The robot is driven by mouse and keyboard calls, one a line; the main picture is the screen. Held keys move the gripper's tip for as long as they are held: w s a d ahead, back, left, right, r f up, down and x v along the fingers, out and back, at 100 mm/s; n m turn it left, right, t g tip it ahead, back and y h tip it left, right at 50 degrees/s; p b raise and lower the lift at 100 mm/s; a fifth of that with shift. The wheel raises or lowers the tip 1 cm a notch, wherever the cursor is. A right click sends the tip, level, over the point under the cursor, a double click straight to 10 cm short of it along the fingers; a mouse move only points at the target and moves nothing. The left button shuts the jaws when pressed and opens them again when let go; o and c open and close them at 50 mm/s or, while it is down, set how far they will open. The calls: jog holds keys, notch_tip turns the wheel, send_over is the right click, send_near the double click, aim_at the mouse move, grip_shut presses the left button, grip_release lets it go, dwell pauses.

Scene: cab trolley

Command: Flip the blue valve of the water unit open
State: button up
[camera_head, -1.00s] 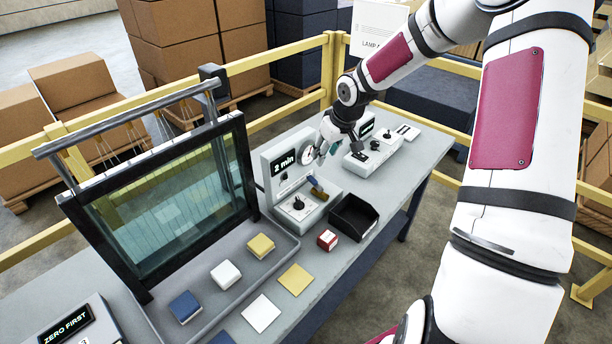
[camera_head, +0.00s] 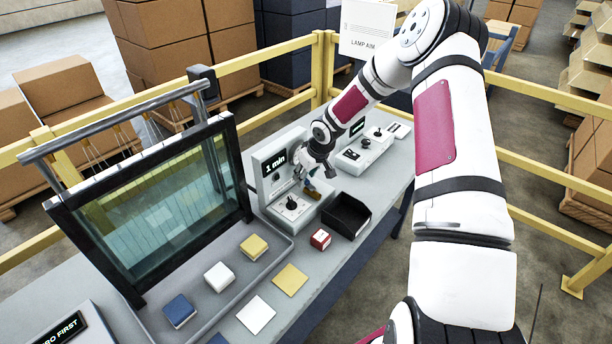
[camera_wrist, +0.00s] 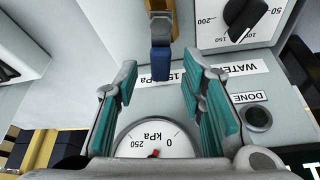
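The blue valve handle (camera_wrist: 161,62) hangs from a brass body (camera_wrist: 160,10) on the water unit in the wrist view. My gripper (camera_wrist: 163,82) is open, its teal-padded fingers on either side of the handle's end with gaps showing. In the head view, the water unit (camera_head: 272,188) has a "1 min" display, and my gripper (camera_head: 310,178) is at its right front by the brass valve part. The blue handle is hard to make out there.
A black bin (camera_head: 346,216) and a red-and-white block (camera_head: 320,239) sit close to the unit. A glass tank (camera_head: 165,205) stands left.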

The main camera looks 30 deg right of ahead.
jog(key=shift+f, duration=0.25)
grip_shut()
jog(key=shift+a+n+b, duration=0.1)
jog(key=shift+n+b, duration=0.2)
jog(key=shift+n, duration=0.1)
jog(key=shift+a+n+g+y, duration=0.3)
jog(key=shift+n+y, duration=0.2)
jog(key=shift+n, duration=0.4)
